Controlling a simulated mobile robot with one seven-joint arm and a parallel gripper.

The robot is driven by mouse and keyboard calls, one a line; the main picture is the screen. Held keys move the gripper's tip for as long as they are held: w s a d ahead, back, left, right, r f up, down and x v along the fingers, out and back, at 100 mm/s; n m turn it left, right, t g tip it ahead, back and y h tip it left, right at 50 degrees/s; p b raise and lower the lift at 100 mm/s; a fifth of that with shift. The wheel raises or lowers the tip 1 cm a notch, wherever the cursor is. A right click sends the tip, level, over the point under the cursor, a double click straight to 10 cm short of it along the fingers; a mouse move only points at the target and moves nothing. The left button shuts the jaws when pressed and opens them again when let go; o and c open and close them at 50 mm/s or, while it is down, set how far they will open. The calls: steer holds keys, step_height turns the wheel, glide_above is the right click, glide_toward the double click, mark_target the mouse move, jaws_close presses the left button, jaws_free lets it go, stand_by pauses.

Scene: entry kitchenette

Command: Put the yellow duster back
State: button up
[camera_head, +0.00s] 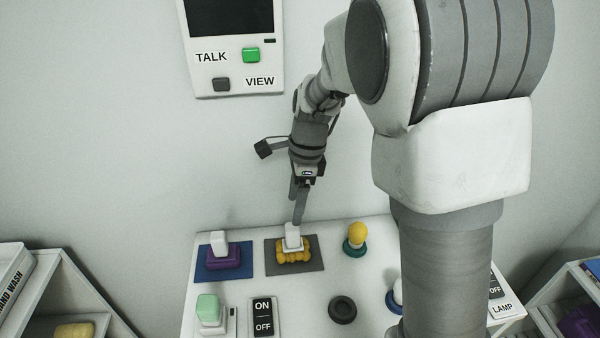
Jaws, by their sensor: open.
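The yellow duster (291,254) has a yellow, lumpy body and an upright white handle (292,235). It sits on a dark grey mat (313,266) at the back of the white table. My gripper (299,219) points down right at the top of the handle. It is open, seen nearly edge-on, so I cannot tell whether the fingers stand around the handle or just above it.
A purple duster (221,258) stands on a blue mat (205,273) to the left. A yellow knob on a green base (356,236) is to the right. In front are a pale green block (208,308), an ON/OFF switch (263,317) and a black disc (342,309). A TALK/VIEW panel (237,85) hangs behind.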

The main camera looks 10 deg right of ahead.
step_height(320, 180, up, 6)
steer(key=d, duration=0.1)
steer(key=s+d+r+n+t+h+p, duration=0.1)
steer(key=s+d+r+n+t+p, duration=0.1)
steer(key=s+r+n, duration=0.4)
steer(key=s+d+r+n+t+p, duration=0.3)
steer(key=s+d+r+n, duration=0.2)
steer(key=s+n, duration=0.7)
steer(key=s+r, duration=0.1)
steer(key=s, duration=0.1)
steer(key=shift+s+t+h, duration=0.3)
steer(key=shift+h, duration=0.1)
steer(key=shift+d, duration=0.1)
